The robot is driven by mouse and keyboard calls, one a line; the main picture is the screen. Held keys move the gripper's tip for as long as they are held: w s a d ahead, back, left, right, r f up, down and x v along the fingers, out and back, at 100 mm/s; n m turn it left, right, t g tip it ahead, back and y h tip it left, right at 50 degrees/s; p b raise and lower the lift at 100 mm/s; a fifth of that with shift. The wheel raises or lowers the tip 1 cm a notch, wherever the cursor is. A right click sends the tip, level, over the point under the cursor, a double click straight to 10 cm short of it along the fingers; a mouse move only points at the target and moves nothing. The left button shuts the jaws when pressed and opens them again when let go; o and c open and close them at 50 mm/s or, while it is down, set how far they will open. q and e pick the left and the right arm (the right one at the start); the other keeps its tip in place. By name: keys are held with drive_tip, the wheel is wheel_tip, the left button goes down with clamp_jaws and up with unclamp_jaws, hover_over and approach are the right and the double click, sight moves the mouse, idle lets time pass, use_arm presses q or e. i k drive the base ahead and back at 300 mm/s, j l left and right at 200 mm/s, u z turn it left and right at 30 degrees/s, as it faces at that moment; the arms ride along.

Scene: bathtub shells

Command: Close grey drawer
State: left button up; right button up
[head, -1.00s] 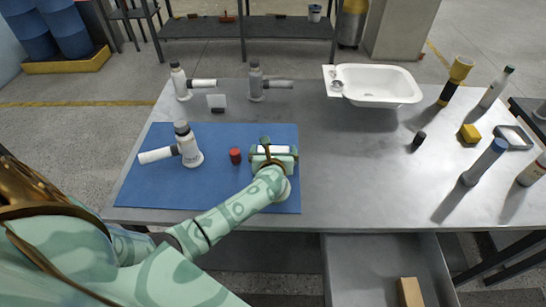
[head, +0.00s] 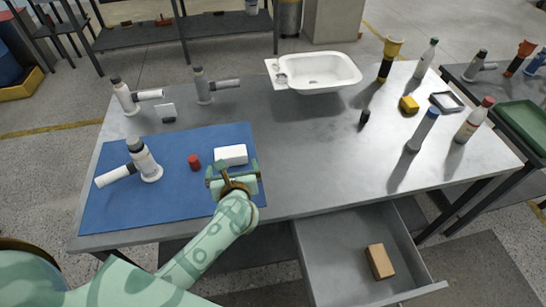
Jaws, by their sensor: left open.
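The grey drawer (head: 335,255) is pulled out from under the front right part of the grey table (head: 310,150). A tan box (head: 380,261) lies inside it, toward the right. My left gripper (head: 231,170) is open over the front right part of the blue mat, up and left of the drawer in the picture. A white block (head: 231,155) lies on the mat just beyond its fingers; I cannot tell whether they touch. My right gripper is not in view.
A red cap (head: 194,162) and a white shower head (head: 144,160) stand on the blue mat (head: 120,203). A white basin (head: 315,72) sits at the back. Several bottles stand at the right. The table's front middle is clear.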

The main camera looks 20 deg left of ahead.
sight(337, 271)
drive_tip(key=k+l, duration=1.2)
drive_tip(key=k, duration=0.1)
